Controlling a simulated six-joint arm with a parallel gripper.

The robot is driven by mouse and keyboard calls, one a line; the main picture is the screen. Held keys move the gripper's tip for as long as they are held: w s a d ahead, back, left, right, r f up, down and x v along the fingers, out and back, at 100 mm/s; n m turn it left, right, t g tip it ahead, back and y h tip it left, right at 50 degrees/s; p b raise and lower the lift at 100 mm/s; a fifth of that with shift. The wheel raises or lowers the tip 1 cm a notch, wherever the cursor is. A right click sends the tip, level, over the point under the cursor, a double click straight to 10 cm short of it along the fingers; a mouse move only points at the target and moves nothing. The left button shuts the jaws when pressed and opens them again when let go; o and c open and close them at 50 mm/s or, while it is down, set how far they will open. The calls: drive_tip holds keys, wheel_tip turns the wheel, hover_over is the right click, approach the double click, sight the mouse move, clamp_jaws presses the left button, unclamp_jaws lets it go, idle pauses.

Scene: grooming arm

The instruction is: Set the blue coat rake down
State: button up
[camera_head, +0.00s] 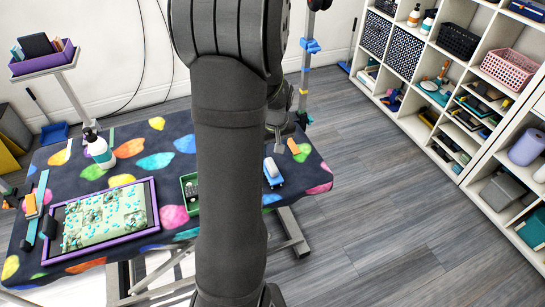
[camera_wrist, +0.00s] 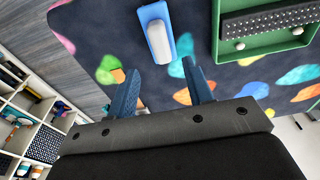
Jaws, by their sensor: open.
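The blue coat rake (camera_head: 273,172), blue with a pale grey-white part, lies on the patterned table near its right side. It also shows in the wrist view (camera_wrist: 157,36) at top centre, beyond my fingertips. My gripper (camera_wrist: 162,84) is open, its two blue fingers spread with only the dark tabletop between them. It is apart from the rake. In the head view my gripper (camera_head: 279,128) is partly hidden behind my arm, above the table's far right part.
A green tray (camera_wrist: 262,50) holding a dark, studded item lies right of the rake in the wrist view. A purple-rimmed tray (camera_head: 153,205), a white bottle (camera_head: 99,150) and a small orange item (camera_head: 293,146) are on the table. Shelves (camera_head: 455,70) stand at the right.

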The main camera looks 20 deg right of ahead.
drive_tip(key=shift+s+r, duration=0.2)
drive_tip(key=shift+r, duration=1.2)
drive_tip(key=f, duration=0.4)
drive_tip(key=w+f, duration=0.1)
drive_tip(key=f, duration=0.7)
drive_tip(key=shift+w+f, duration=0.25)
wheel_tip(320, 180, up, 3)
drive_tip(key=shift+f, duration=0.1)
drive_tip(key=shift+r, duration=0.2)
drive_tip(key=shift+f, duration=0.1)
